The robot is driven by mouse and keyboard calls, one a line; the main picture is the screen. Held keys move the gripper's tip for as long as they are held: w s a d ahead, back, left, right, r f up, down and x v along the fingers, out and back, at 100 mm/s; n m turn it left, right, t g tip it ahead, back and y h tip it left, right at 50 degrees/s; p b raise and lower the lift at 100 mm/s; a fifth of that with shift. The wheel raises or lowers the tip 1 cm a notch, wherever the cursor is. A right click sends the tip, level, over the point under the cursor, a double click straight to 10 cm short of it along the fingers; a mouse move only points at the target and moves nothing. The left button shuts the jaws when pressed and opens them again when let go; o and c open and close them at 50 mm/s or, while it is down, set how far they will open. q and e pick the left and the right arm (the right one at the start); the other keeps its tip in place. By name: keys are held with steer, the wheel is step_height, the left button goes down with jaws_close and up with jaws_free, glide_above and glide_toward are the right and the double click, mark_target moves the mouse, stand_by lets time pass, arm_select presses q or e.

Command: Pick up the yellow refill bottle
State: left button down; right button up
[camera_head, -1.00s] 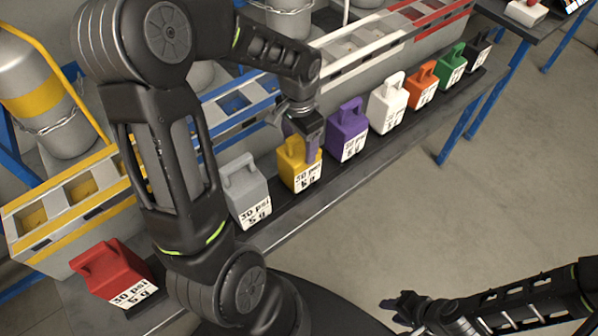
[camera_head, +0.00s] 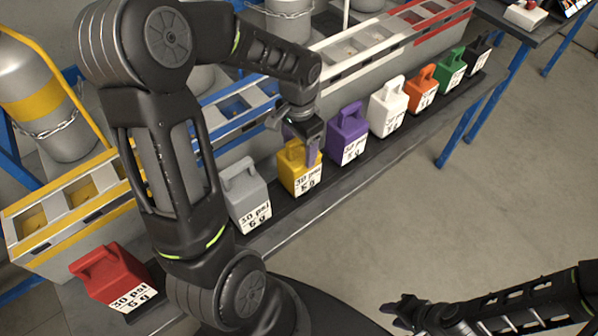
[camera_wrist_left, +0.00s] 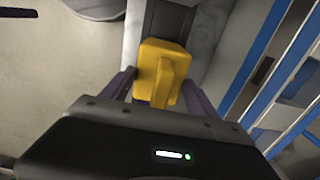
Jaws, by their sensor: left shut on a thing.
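The yellow refill bottle (camera_head: 297,170) stands in the row on the dark shelf strip, between a grey bottle and a purple one, its white label facing the front. My left gripper (camera_head: 301,145) comes down from above and is shut on the bottle's upper part. In the left wrist view the yellow bottle (camera_wrist_left: 163,72) sits between the two purple-grey fingers (camera_wrist_left: 160,92). I cannot tell clearly whether its base is off the shelf. My right gripper (camera_head: 394,310) is at the lower right, away from the bottles; its finger opening is unclear.
The grey bottle (camera_head: 244,193) and purple bottle (camera_head: 346,133) are close on either side. White (camera_head: 387,108), orange (camera_head: 421,90), green (camera_head: 450,70) and black bottles continue right; a red bottle (camera_head: 110,277) stands far left. Colour-edged racks (camera_head: 215,122) run behind.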

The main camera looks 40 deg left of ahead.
arm_select(q)
steer(key=shift+w+r, duration=0.1)
step_height(320, 180, up, 10)
steer(key=shift+b, duration=0.5)
stand_by(0.6)
